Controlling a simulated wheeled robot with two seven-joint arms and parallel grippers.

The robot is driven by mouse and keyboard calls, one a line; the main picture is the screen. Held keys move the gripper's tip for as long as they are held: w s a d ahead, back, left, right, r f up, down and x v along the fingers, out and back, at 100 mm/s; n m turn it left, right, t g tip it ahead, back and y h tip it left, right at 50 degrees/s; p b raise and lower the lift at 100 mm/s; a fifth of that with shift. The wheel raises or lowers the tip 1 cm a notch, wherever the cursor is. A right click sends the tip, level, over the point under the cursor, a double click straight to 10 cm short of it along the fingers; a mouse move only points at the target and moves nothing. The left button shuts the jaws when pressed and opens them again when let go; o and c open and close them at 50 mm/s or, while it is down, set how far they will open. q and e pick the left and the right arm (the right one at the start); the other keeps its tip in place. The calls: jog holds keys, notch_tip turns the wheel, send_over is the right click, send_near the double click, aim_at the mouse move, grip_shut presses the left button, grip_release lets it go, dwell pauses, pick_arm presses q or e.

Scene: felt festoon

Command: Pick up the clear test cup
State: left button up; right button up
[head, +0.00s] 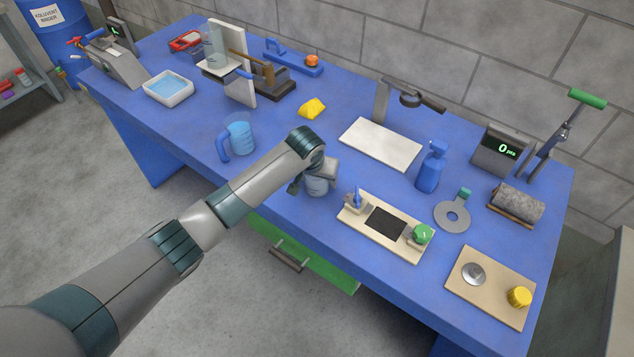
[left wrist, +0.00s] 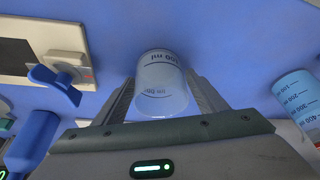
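The clear test cup (head: 317,187) stands near the front edge of the blue table. My left gripper (head: 307,180) is at the cup from above and partly hides it in the head view. In the left wrist view the cup (left wrist: 161,88), with dark volume marks, lies between the two fingers of my left gripper (left wrist: 162,92). The fingertips lie close along its two sides. I cannot tell whether they press on it. The cup looks upright, and no clear lift off the table shows. My right gripper is not in view.
A blue measuring jug (head: 240,138) stands left of the arm. A board with a blue clamp and green knob (head: 385,224) lies just right of the cup. A white plate (head: 380,144) and blue bottle (head: 431,168) stand behind. A green drawer (head: 300,262) sticks out below the front edge.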

pick_arm(q)
jog(key=c, duration=0.8)
jog(key=shift+r, duration=0.1)
jog(key=shift+r+b, duration=0.4)
jog(key=shift+r, duration=0.1)
notch_tip(320, 180, up, 2)
jog(key=shift+w+r+b, duration=0.1)
jog(key=shift+b, duration=0.5)
jog(key=d+r+b, duration=0.1)
jog(key=d+r, duration=0.1)
jog(key=d, duration=0.2)
jog(key=d+r+b, duration=0.2)
jog(key=d+r, duration=0.1)
jog(key=d+r+b, duration=0.2)
jog(key=d, duration=0.2)
jog(key=shift+s+d+r, duration=0.35)
jog(key=shift+s, duration=0.05)
